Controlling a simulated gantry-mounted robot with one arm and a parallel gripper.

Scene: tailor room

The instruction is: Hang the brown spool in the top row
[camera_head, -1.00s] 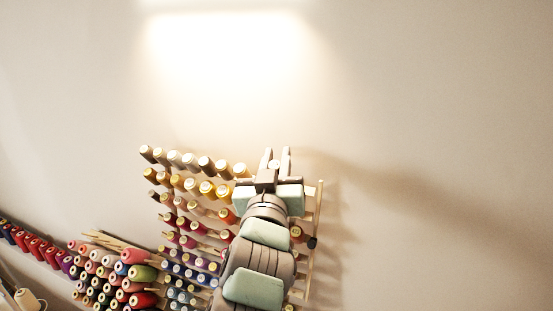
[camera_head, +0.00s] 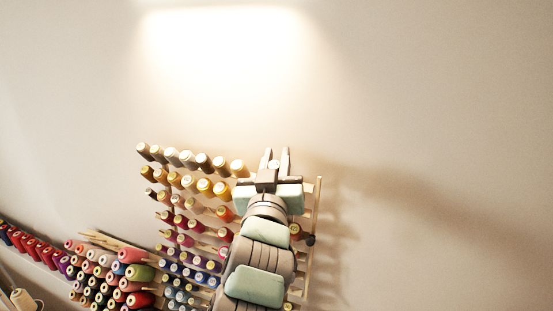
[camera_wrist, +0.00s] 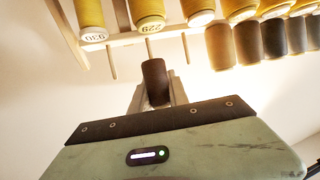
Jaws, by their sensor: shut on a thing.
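In the wrist view my gripper (camera_wrist: 157,88) is shut on a dark brown spool (camera_wrist: 156,78), held between its two fingers. In the head view my gripper (camera_head: 276,163) is at the upper right of the spool rack, fingers pointing up, with the pale end of the held spool (camera_head: 273,164) between them. The rack's top row (camera_head: 204,160) runs left of the gripper and ends close beside it. My gripper and arm hide the rack's right part. In the wrist view thin bare pegs (camera_wrist: 186,46) stick out near the held spool, which looks apart from them.
Yellow spools (camera_wrist: 148,14) hang close to the held spool in the wrist view, with darker spools (camera_wrist: 249,46) to the right. More cones (camera_head: 108,275) stand at the lower left. The wall (camera_head: 440,110) above and right is bare.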

